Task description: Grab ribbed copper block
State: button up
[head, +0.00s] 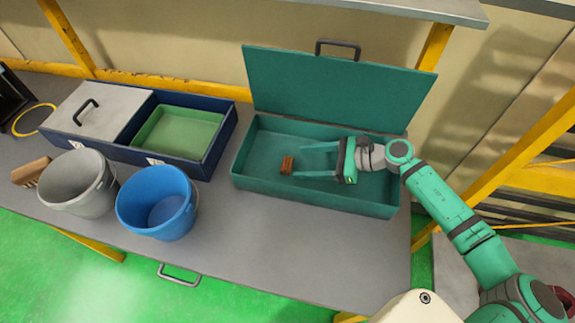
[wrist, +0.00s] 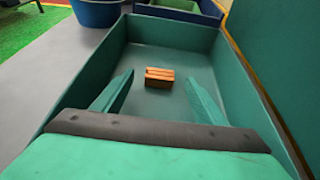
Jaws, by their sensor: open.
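The ribbed copper block (head: 287,165) lies on the floor of an open teal box (head: 285,194), left of the box's middle in the head view. It is small and orange-brown, and its ribs show in the wrist view (wrist: 159,77). My gripper (head: 303,160) is inside the box area, to the right of the block, with its fingers pointing left towards it. In the wrist view the two teal fingers (wrist: 158,92) are spread wide and empty. The block shows beyond the fingertips, roughly centred between them. Whether the fingertips touch the box floor cannot be told.
The box's raised lid (head: 330,90) stands behind it, and its walls surround the block. A blue bucket (head: 157,204), a grey bucket (head: 77,182), a brown brush (head: 30,171) and a dark blue case with a green tray (head: 178,137) stand left. The grey table (head: 300,240) is clear in front.

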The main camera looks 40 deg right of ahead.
aim_at(288, 164)
jog(key=x, duration=0.6)
jog(key=shift+w+a+f, duration=0.15)
jog(key=shift+f, duration=0.15)
jog(key=shift+w+f, duration=0.1)
jog(key=shift+w, duration=0.1)
jog(key=shift+s+a, duration=0.1)
jog(key=c, duration=0.6)
jog(key=shift+s, duration=0.2)
jog(key=c, duration=0.8)
